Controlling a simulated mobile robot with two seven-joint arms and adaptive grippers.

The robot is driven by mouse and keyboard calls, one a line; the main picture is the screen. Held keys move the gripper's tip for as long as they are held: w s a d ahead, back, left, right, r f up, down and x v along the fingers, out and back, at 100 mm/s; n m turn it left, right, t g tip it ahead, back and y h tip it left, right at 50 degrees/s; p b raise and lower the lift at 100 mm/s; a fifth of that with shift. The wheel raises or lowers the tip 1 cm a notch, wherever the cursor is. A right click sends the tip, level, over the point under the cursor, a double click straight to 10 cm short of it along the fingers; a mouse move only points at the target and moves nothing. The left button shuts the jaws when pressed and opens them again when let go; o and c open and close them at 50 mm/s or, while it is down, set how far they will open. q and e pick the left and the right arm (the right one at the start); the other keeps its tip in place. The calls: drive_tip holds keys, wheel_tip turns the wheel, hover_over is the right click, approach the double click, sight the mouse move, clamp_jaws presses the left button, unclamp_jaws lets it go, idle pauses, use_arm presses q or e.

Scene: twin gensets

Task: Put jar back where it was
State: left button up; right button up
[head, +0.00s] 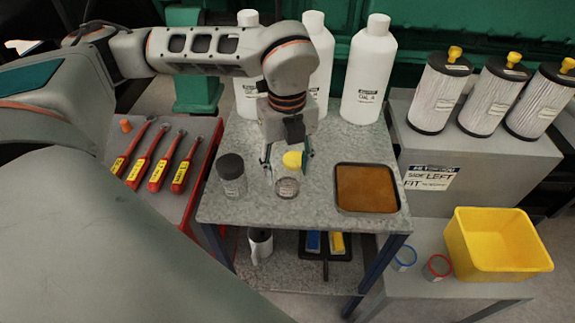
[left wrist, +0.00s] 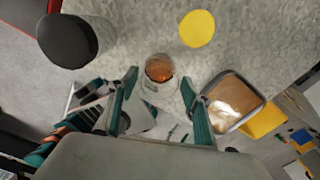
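A small clear jar (head: 287,188) without a lid stands on the grey speckled table top (head: 320,215). In the left wrist view the jar (left wrist: 160,78) shows amber contents and sits between my left fingers, with a small gap on each side. My left gripper (head: 286,160) is open and points down at it; its fingertips also show in the left wrist view (left wrist: 158,82). A yellow round lid (head: 293,160) is just behind the jar and shows as a flat disc in the left wrist view (left wrist: 197,28). My right gripper is not in view.
A dark-lidded jar (head: 231,177) stands left of the clear jar. A tray with a brown surface (head: 366,188) lies to the right. White bottles (head: 369,70) line the back edge. Red-handled tools (head: 160,172) lie on a red cart at left. A yellow bin (head: 495,245) is lower right.

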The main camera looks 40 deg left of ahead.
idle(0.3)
use_arm(q)
drive_tip(key=shift+r, duration=0.3)
wheel_tip(320, 180, up, 12)
drive_tip(key=p, duration=0.1)
drive_tip(key=shift+f, duration=0.15)
idle(0.5)
